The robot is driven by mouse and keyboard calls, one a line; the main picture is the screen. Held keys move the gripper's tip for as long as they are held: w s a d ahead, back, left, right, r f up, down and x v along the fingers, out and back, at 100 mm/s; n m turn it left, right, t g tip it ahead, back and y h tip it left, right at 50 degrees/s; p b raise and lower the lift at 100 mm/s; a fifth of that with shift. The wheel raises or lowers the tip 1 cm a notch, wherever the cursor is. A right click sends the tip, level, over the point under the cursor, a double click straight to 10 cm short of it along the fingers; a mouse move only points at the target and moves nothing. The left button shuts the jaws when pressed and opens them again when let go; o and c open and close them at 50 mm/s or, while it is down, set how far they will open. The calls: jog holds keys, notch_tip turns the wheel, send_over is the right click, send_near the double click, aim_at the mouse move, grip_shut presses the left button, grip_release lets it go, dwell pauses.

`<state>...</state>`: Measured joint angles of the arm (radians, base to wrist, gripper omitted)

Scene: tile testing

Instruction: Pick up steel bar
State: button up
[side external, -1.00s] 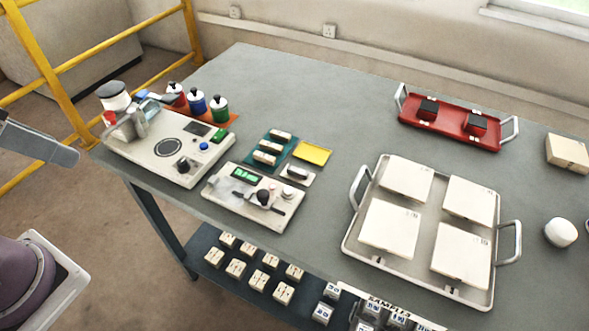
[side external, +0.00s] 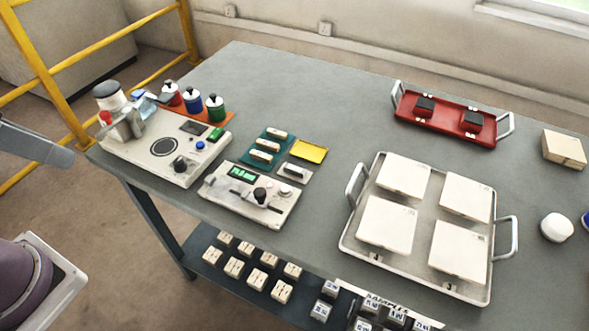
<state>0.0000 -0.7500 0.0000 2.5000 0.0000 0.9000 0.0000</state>
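A small dark grey bar (side external: 293,171), which looks like the steel bar, lies on a light pad beside the teal mat (side external: 250,161). Several pale, dark-edged bars (side external: 264,146) lie in a column on that mat; I cannot make out their material. My gripper is outside the picture. Only parts of my arm show at the left edge, away from the bars.
A white meter box (side external: 220,195) with a green display stands in front of the bars, and a larger tester (side external: 150,158) to their left. A yellow pad (side external: 309,150) lies behind. A tray of white tiles (side external: 352,235) is right. Bare table lies behind the mat.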

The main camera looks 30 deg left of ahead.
jog(key=w+d+r+m+g+h, duration=0.1)
jog(key=w+d+r+m, duration=0.15)
jog(key=w, duration=0.45)
jog(key=m+g+y, duration=0.1)
jog(key=m+g, duration=0.4)
jog(key=m, duration=1)
send_over(295, 168)
jog(key=f, duration=2.1)
jog(key=shift+s+a+f, duration=0.1)
jog(key=shift+a+f, duration=0.1)
jog(key=shift+f, duration=0.1)
jog(key=f, duration=0.7)
jog(key=shift+d+f, duration=0.15)
jog(key=shift+d, duration=0.05)
grip_shut()
